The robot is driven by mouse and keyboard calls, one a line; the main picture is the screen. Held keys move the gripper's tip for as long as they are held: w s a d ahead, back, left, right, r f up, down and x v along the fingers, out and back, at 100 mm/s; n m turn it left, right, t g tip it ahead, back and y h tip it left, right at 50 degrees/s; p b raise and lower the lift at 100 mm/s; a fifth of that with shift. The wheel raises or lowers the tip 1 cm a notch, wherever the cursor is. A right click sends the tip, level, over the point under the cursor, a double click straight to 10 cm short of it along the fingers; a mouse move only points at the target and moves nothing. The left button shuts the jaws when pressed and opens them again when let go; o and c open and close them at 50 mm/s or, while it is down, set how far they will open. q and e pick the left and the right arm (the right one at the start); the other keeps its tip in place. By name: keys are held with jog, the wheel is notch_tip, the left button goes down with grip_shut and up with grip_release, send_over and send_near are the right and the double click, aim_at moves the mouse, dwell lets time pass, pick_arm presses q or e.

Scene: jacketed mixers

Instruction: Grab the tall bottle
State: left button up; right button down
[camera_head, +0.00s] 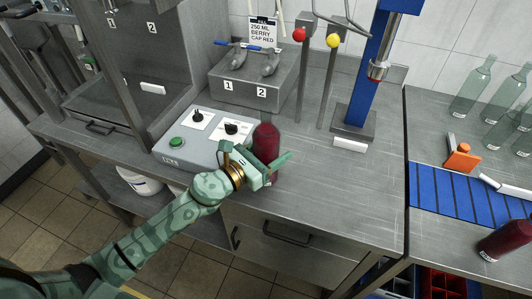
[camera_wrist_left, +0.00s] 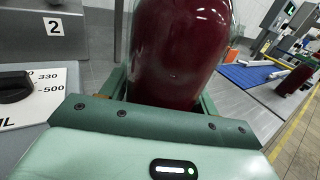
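A tall bottle of dark red liquid (camera_head: 266,143) stands upright near the front edge of the steel counter, at the right end of the control box. It fills the middle of the left wrist view (camera_wrist_left: 172,55), its base hidden. My left gripper (camera_head: 268,166) is at the bottle with a finger on each side of it. The fingers are close to the glass, but I cannot tell whether they press on it. My right gripper is not in view.
The control box (camera_head: 180,155) with a green button and knobs is just left of the bottle. A blue-columned stand (camera_head: 362,80) is behind. Another red bottle (camera_head: 508,240), clear empty bottles (camera_head: 470,90) and a blue roller strip (camera_head: 450,190) are at right. The counter right of the bottle is clear.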

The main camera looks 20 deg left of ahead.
pick_arm(q)
jog(key=shift+r, duration=0.1)
jog(key=c, duration=0.3)
